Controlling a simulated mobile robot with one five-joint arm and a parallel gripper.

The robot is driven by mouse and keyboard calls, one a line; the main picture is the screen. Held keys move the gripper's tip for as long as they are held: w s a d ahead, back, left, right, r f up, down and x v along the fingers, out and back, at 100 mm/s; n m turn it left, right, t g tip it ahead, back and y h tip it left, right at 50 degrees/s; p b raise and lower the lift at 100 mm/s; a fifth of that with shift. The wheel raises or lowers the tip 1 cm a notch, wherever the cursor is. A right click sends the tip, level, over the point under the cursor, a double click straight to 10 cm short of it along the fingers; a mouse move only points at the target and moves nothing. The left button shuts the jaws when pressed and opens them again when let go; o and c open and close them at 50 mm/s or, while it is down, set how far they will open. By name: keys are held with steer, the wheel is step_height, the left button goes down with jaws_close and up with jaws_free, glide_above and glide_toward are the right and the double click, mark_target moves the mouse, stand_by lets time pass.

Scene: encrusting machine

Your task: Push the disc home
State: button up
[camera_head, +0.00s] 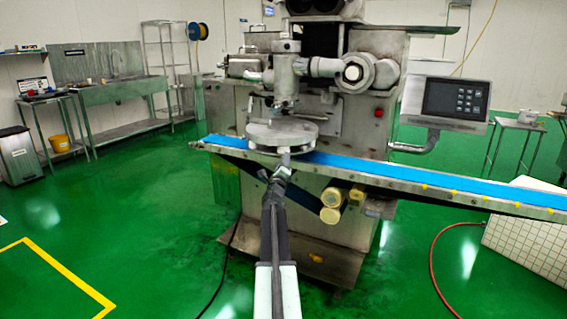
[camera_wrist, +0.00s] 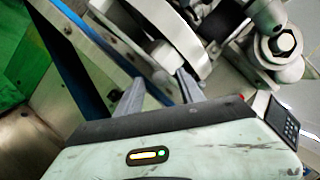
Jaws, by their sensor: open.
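The round grey metal disc (camera_head: 270,136) sits under the machine's upright head, over the blue conveyor belt. In the wrist view the disc (camera_wrist: 175,28) shows as a pale curved plate beyond my fingers. My gripper (camera_head: 284,161) is in front of the disc's near edge in the head view. The disc's underside and far side are hidden.
The blue belt (camera_head: 420,179) runs across the machine's front, with a metal side rail. A control panel (camera_head: 456,99) stands at the right. Yellowish rollers (camera_head: 332,205) hang below the belt. A red hose (camera_head: 434,262) lies on the green floor, which is mostly clear at left.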

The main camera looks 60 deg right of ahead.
steer(key=b+v, duration=0.1)
steer(key=v, duration=0.5)
steer(key=shift+s+a, duration=0.2)
steer(key=shift+a, duration=0.1)
